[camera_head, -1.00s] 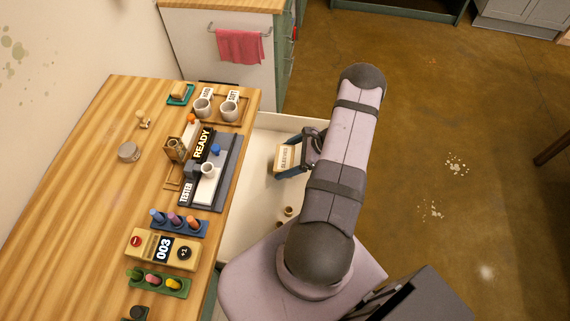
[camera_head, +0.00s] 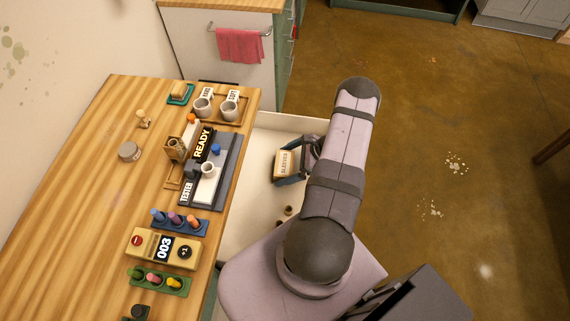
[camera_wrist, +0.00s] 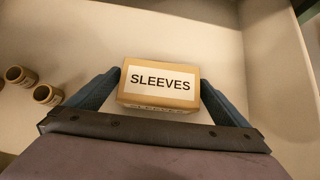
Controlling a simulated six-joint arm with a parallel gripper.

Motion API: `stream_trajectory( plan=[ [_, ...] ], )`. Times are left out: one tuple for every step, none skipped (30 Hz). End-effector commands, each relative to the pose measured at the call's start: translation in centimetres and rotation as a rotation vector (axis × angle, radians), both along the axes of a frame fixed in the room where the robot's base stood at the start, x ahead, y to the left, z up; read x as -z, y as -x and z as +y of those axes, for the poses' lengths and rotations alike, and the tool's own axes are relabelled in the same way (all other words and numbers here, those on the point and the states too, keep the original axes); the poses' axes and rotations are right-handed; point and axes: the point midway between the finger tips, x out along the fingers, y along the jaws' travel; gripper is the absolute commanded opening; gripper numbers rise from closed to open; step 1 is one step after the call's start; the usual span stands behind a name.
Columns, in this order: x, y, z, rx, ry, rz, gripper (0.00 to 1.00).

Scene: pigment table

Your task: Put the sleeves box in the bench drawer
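The sleeves box (camera_head: 283,164) is a small tan carton with a white label. It is inside the open, cream-coloured bench drawer (camera_head: 250,211). In the wrist view, the box (camera_wrist: 160,103) sits upright with its SLEEVES label facing the camera. My gripper (camera_wrist: 160,82) has one blue finger against each side of the box and is shut on it. In the head view, my gripper (camera_head: 289,165) is partly hidden behind my arm. I cannot tell whether the box touches the drawer floor.
The wooden bench top (camera_head: 85,200) borders the drawer on the left. It carries a tester (camera_head: 208,187), a tray of cups (camera_head: 219,119) and bottle racks (camera_head: 180,222).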

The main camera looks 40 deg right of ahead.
Motion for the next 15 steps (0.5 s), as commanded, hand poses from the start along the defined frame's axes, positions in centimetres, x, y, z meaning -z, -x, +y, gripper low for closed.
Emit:
stream_trajectory(
  plan=[
    [0.0,0.0,0.0,0.0,0.0,0.0,1.0],
    [0.0,0.0,0.0,0.0,0.0,0.0,1.0],
    [0.0,0.0,0.0,0.0,0.0,0.0,1.0],
    [0.0,0.0,0.0,0.0,0.0,0.0,1.0],
    [-0.1,0.0,0.0,0.0,0.0,0.0,1.0],
    [-0.1,0.0,0.0,0.0,0.0,0.0,1.0],
    [-0.2,0.0,0.0,0.0,0.0,0.0,1.0],
    [-0.3,0.0,0.0,0.0,0.0,0.0,1.0],
    [-0.5,0.0,0.0,0.0,0.0,0.0,1.0],
    [-0.5,0.1,-0.1,0.001,0.0,-0.001,1.0],
    [-0.6,0.2,-0.3,0.001,0.001,-0.001,1.0],
    [-0.8,0.4,-0.5,0.001,0.002,0.0,1.0],
    [-1.0,0.5,-0.8,0.001,0.003,-0.001,1.0],
    [-1.2,0.6,-1.0,0.002,0.003,-0.002,1.0],
    [-1.6,0.9,-1.2,0.002,0.002,-0.001,1.0]
  ],
)
